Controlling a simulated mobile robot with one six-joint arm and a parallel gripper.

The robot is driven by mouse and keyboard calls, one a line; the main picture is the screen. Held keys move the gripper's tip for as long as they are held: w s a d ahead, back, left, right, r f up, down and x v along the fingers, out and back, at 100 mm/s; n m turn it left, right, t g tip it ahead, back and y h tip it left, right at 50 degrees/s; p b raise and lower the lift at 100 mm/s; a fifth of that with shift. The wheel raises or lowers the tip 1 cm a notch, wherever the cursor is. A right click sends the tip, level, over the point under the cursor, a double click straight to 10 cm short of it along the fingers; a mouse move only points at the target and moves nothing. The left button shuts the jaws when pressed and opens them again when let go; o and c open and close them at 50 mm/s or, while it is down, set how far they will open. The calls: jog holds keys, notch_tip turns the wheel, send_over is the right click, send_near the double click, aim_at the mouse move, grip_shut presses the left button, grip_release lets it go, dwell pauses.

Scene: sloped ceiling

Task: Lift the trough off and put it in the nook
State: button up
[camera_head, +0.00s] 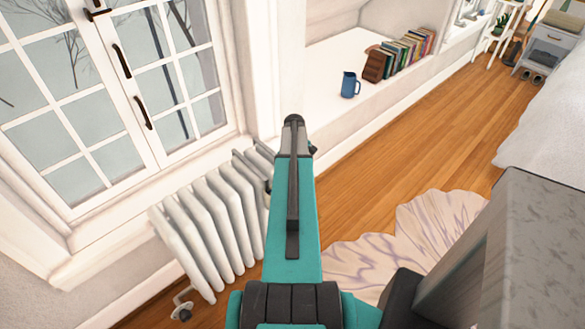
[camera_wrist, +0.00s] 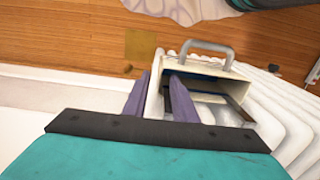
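The trough (camera_wrist: 208,72), a cream open box with a dark inside and a grey bar handle (camera_wrist: 208,45), is at the white radiator in the wrist view. My gripper (camera_wrist: 160,76) has two purple-grey fingers, spread apart at the trough's left end wall. One finger is outside that wall, and the other overlaps the opening. I cannot tell whether either touches. In the head view my arm hides the gripper and trough. The nook (camera_head: 326,62) is a white recess with a wide ledge at upper middle.
The nook holds a blue mug (camera_head: 349,85) and a row of books (camera_head: 405,52); its left part looks clear. The radiator (camera_head: 215,225) stands below the window (camera_head: 110,90). A pale rug (camera_head: 430,225) lies on the wooden floor (camera_head: 400,150).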

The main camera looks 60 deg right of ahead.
jog(key=shift+f, duration=1.3)
grip_shut()
jog(key=shift+r, duration=0.15)
dwell(0.6)
jog(key=shift+r+p, duration=1.5)
jog(key=shift+r, duration=1.15)
